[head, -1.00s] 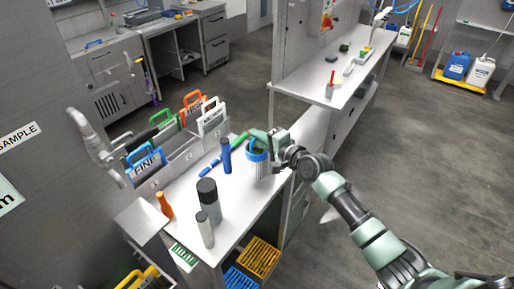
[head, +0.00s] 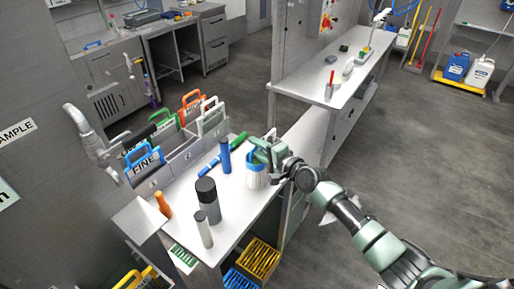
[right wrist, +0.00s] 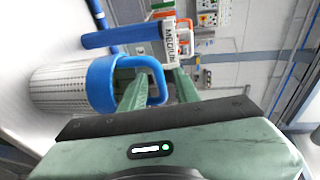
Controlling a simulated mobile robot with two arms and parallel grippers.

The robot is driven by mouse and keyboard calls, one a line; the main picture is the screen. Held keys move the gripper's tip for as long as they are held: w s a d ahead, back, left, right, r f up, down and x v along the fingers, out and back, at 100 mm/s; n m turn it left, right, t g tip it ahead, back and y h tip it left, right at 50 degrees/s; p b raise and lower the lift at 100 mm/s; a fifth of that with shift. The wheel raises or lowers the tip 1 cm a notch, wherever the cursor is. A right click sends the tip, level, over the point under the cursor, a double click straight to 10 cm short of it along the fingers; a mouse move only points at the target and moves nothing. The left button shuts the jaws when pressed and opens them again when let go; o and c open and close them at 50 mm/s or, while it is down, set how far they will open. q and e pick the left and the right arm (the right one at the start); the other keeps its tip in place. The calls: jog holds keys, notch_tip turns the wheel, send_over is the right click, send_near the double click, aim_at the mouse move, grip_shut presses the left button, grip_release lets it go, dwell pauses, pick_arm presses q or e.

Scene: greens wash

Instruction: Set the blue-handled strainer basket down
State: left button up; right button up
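The strainer basket (head: 255,180) has a white perforated body and a blue rim and handle. In the head view it is upright at the right edge of the white counter (head: 232,222); its base appears to rest on the counter. My right gripper (head: 264,152) is at its top. In the right wrist view the basket (right wrist: 65,90) lies sideways across the picture. The fingers of the right gripper (right wrist: 160,82) are on both sides of the blue handle bar (right wrist: 158,90), close against it.
A blue cylinder (head: 225,157) stands just left of the basket. A dark bottle (head: 208,200), a grey bottle (head: 204,230) and an orange bottle (head: 163,205) stand nearer. A grey rack (head: 182,160) holds labelled plates with coloured handles. Yellow (head: 258,258) and blue crates are below.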

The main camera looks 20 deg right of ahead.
jog(key=shift+r+p, duration=0.3)
jog(key=v, duration=1.2)
jog(key=shift+b, duration=0.45)
jog(key=s+d+f+n+g+h, duration=0.2)
jog(key=s+f, duration=0.2)
jog(key=f, duration=0.7)
jog(key=s+d+f+n+g+h, duration=0.15)
jog(key=s+f, duration=0.25)
jog(key=f, duration=0.8)
jog(key=s+d+f+n+g+h, duration=0.2)
jog(key=s+f, duration=0.3)
jog(key=f, duration=0.6)
jog(key=s+a+f+n+g, duration=0.2)
jog(key=s+f, duration=0.5)
jog(key=s, duration=0.5)
jog(key=s+a+f+n+g, duration=0.2)
jog(key=s+f+n, duration=0.3)
jog(key=s, duration=0.8)
jog(key=s+a+f+n+g, duration=0.3)
jog(key=s+f, duration=0.6)
jog(key=s, duration=0.3)
jog(key=shift+s+f+g+h, duration=0.2)
jog(key=shift+s+g+h, duration=0.15)
jog(key=shift+g, duration=0.2)
